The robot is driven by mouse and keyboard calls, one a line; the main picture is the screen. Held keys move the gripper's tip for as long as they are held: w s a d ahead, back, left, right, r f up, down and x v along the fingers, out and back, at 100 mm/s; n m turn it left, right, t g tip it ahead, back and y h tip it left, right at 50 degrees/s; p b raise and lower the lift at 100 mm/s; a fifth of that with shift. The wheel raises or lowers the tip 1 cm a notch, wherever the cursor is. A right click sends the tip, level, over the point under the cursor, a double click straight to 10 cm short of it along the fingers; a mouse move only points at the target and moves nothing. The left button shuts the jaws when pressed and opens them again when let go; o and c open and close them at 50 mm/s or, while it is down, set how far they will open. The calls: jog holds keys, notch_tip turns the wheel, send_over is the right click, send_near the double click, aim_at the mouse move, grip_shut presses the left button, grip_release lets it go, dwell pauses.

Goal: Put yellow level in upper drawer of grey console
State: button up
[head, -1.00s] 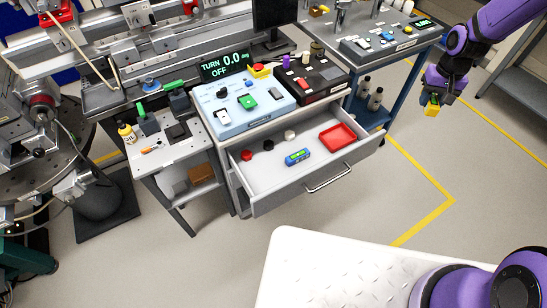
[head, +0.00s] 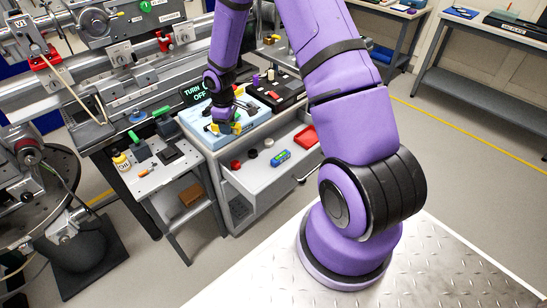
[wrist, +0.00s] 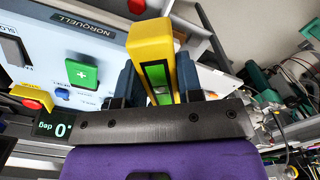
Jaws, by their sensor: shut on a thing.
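My gripper (head: 224,118) is shut on the yellow level (wrist: 150,42), gripping it between the two dark fingers in the wrist view. The level has a green vial window facing my wrist camera. The console's open upper drawer (head: 258,182) lies in front and to the right, below panel height.
A side table (head: 150,178) with a bottle stands left.

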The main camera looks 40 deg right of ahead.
jog(key=s+d+f+n, duration=0.4)
jog(key=f+n, duration=0.4)
jog(key=n, duration=0.3)
send_near(255, 179)
jog(key=shift+f, duration=3.45)
jog(key=shift+f, duration=0.15)
jog(key=o, duration=1)
